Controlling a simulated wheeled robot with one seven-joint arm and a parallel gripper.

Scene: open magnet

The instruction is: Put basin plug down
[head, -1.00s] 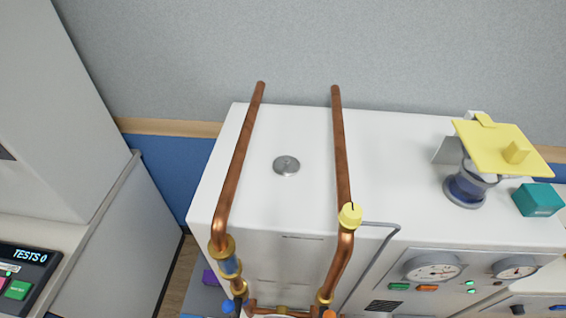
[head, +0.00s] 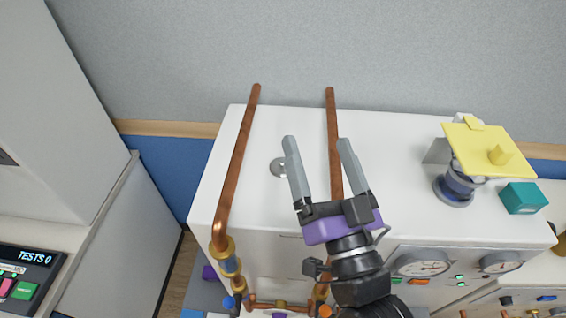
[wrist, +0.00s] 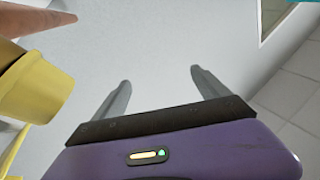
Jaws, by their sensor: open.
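A small round grey metal disc with a raised centre, which looks like the basin plug (head: 277,168), lies flat on the white top of the cabinet (head: 395,150). It sits between two copper pipes, and my left finger partly covers it in the head view. My gripper (head: 317,141) is open, with nothing between its fingers. It reaches over the white top, its fingers pointing to the back; their height above it is hard to tell. In the wrist view the open gripper (wrist: 160,78) faces a plain pale surface, and no disc shows there.
A left copper pipe (head: 238,155) and a right copper pipe (head: 333,130) flank the disc. A yellow fitting (wrist: 27,85) is close at left in the wrist view. A yellow plate (head: 485,148) on a blue-grey stand and a teal box (head: 523,198) are at right.

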